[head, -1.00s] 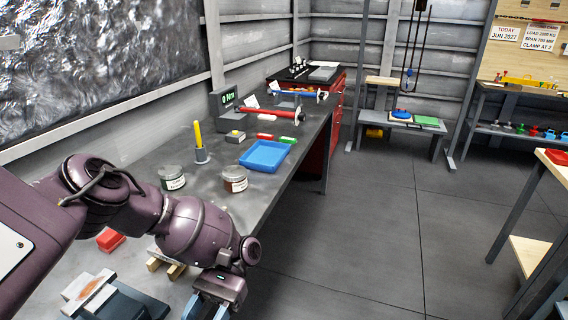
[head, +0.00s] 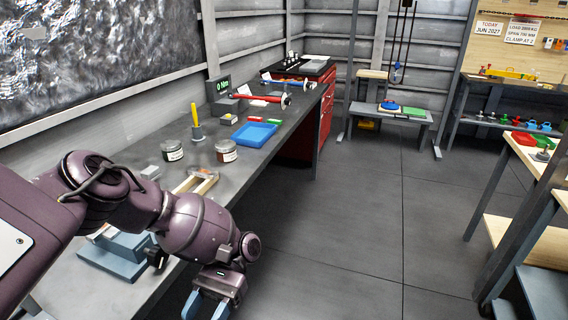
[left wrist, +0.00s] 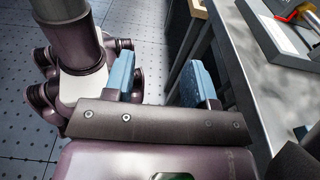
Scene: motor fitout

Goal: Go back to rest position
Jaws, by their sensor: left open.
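My left gripper (head: 208,306) hangs off the front edge of the workbench (head: 278,142) in the head view, with its blue fingers pointing down. In the left wrist view my left gripper (left wrist: 160,78) has its two blue fingers apart with nothing between them. The bench edge runs to the right of the fingers there. My right gripper is in neither view.
On the bench are a blue tray (head: 254,134), two jars (head: 226,151), a yellow-handled tool in a holder (head: 197,127), a wooden frame (head: 196,184) and a blue-grey vise (head: 118,258). Open floor (head: 365,220) lies right of the bench. Wooden shelving (head: 545,180) stands at right.

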